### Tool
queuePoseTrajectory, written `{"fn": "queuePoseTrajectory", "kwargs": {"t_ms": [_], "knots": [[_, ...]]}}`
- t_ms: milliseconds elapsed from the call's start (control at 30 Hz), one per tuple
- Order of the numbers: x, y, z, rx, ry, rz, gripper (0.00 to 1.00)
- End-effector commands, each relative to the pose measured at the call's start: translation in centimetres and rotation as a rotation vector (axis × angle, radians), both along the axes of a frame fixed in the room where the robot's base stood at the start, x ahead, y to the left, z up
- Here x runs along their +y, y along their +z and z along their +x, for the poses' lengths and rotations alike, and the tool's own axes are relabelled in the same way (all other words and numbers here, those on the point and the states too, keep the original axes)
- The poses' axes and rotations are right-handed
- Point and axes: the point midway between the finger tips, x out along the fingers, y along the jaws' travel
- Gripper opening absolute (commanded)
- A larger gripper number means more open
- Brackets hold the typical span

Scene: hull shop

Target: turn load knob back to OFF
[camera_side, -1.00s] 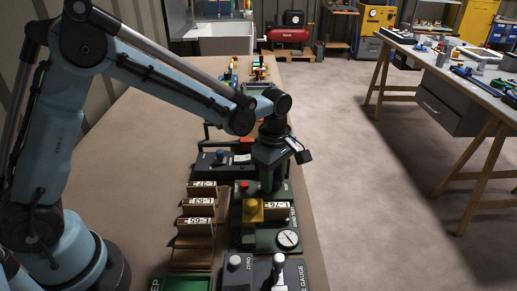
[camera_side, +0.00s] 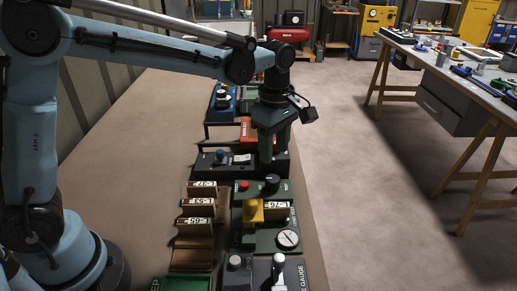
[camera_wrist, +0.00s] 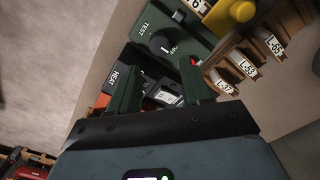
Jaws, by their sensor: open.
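A round black knob (camera_side: 272,183) sits on a green test unit (camera_side: 241,228), beside a small red button (camera_side: 244,184). My gripper (camera_side: 271,158) points down over the right end of the dark box behind the green unit, clear of the knob. In the wrist view the two fingers of my gripper (camera_wrist: 160,70) are spread with nothing held between them, and the knob lies beyond their tips.
A yellow block (camera_side: 253,211) and a dial gauge (camera_side: 288,238) are on the green unit. Labelled plates (camera_side: 197,222) stand in a wooden rack to the left. The bench left of the rack is clear.

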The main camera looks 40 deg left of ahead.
Motion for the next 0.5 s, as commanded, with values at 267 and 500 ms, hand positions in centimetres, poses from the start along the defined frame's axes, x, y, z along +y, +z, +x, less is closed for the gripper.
{"fn": "queuePoseTrajectory", "kwargs": {"t_ms": [267,500], "knots": [[0.0,2.7,0.0,0.0,0.0,0.0,0.48],[0.0,3.0,0.0,0.0,0.0,0.0,0.48]]}}
